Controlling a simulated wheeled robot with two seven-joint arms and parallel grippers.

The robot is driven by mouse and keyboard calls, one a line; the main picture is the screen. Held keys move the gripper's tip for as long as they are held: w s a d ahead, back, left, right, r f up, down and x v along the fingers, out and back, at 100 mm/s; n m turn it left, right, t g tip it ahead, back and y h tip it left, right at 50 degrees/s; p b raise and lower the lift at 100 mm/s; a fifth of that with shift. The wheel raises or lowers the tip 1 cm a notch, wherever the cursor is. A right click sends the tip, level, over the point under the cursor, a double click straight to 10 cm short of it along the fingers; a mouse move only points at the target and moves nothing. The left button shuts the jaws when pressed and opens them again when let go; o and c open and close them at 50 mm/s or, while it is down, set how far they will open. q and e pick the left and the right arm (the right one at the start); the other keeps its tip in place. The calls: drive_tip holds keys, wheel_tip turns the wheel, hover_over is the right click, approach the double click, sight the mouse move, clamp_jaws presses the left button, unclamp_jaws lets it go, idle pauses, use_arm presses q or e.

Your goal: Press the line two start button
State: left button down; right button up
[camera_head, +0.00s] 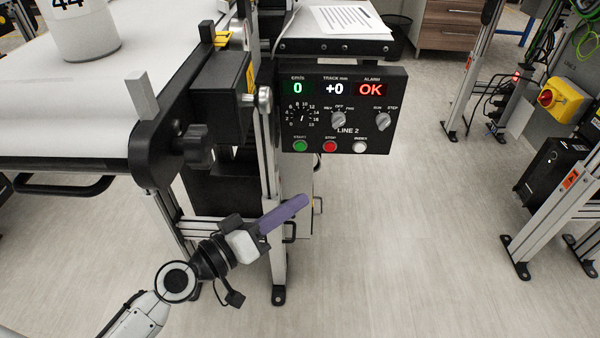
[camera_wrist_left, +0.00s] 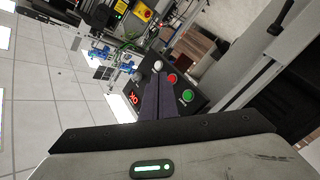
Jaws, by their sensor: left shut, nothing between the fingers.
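The line 2 control panel (camera_head: 337,108) is a black box fixed at the right of the conveyor frame. Its round green START button (camera_head: 300,146) is at the lower left of the face, with the red STOP button (camera_head: 330,147) and the white INDEX button (camera_head: 360,147) to its right. My left gripper (camera_head: 303,201) has purple fingers, is shut and empty, and is below the panel, apart from the START button. In the left wrist view the finger tips (camera_wrist_left: 158,84) partly cover the panel, and the green button (camera_wrist_left: 188,96) shows to their right. My right gripper is out of view.
The white conveyor belt (camera_head: 60,110) is at the left, carrying a white container (camera_head: 84,30). A black knob (camera_head: 196,147) sticks out from the conveyor's end. Paper (camera_head: 342,20) lies on a stand behind the panel.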

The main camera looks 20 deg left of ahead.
use_arm(q)
drive_tip(key=shift+w+a+r+n+t+h+b, duration=0.15)
drive_tip(key=shift+w+a+r+n+t+b, duration=0.1)
drive_tip(key=shift+w+r, duration=0.2)
drive_tip(key=shift+w+a+r+n+t+h+b, duration=0.2)
drive_tip(key=shift+w+r+n+t, duration=0.1)
drive_tip(key=shift+r, duration=0.25)
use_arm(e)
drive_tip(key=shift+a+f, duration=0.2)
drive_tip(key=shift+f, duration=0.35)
use_arm(q)
drive_tip(key=b, duration=0.1)
approach(300, 147)
drive_tip(key=w+d, duration=0.3)
drive_tip(key=d, duration=0.2)
drive_tip(key=shift+w+r, duration=0.3)
drive_tip(key=shift+w, duration=0.1)
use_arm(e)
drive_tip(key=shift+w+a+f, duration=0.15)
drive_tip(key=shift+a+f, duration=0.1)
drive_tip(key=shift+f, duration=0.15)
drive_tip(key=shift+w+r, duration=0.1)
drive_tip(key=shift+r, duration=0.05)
